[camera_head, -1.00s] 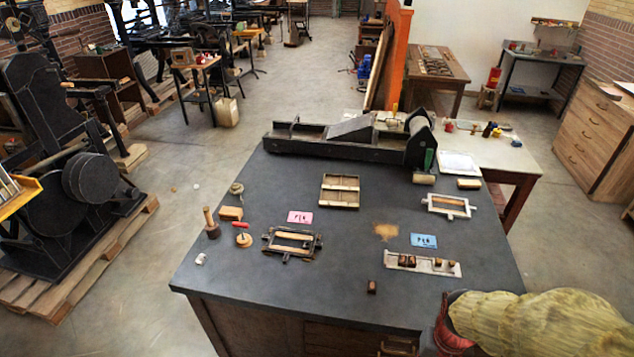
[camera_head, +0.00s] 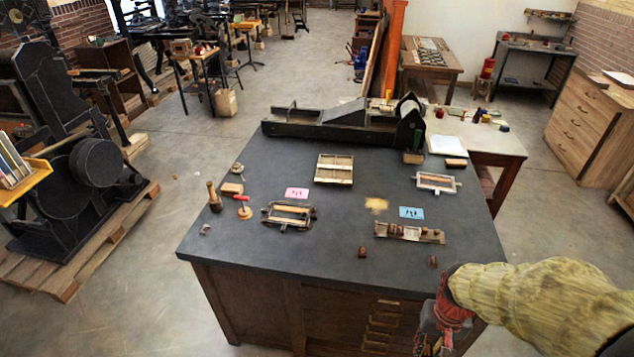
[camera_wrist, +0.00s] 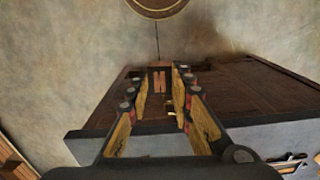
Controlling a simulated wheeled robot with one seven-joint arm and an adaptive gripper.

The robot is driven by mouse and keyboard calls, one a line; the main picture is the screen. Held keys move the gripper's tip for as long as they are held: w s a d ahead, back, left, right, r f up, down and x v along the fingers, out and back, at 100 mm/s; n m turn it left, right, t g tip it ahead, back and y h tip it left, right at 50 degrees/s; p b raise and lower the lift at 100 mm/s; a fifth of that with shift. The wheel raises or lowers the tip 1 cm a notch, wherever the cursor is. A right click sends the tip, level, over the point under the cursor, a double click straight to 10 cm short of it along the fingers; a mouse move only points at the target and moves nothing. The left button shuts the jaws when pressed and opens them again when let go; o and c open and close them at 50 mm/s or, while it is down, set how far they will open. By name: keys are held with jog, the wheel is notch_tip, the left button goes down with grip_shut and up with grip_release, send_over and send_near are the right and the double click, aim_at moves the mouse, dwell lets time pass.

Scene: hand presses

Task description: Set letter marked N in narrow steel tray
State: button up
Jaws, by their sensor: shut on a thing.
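The narrow steel tray (camera_head: 438,236) lies near the table's front right, with several small brown letter blocks in it. Two more small brown blocks stand loose on the table in front of it, one at left (camera_head: 363,252) and one at right (camera_head: 433,262). I cannot read any letter. My gripper (camera_head: 434,345) hangs low at the table's front right, apart from the tray. In the wrist view my gripper (camera_wrist: 160,80) appears shut on a small reddish-brown block (camera_wrist: 160,82) between its fingertips; its face is unreadable.
The dark tabletop (camera_head: 330,225) carries a pink card (camera_head: 297,193), a blue card (camera_head: 411,212), metal frames (camera_head: 437,183), a wooden tray (camera_head: 334,169) and a long press (camera_head: 330,130) at the back. The table's front edge and drawers are near my gripper.

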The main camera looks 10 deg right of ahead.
jog(key=w+a+f+n+b, duration=0.1)
jog(key=w+f+b, duration=0.2)
jog(key=w, duration=0.6)
jog(key=w+a+f+n+b, duration=0.1)
jog(key=w+f+b, duration=0.15)
jog(key=w, duration=0.65)
jog(key=w+a+f+n+b, duration=0.1)
jog(key=w+a+f+b, duration=0.1)
jog(key=a+f, duration=0.2)
jog(key=w+a+f+b, duration=0.2)
jog(key=a+f+b, duration=0.1)
jog(key=f, duration=0.5)
jog(key=shift+w+a+f+n, duration=0.15)
jog(key=shift+w+a+n, duration=0.2)
jog(key=shift+a, duration=0.5)
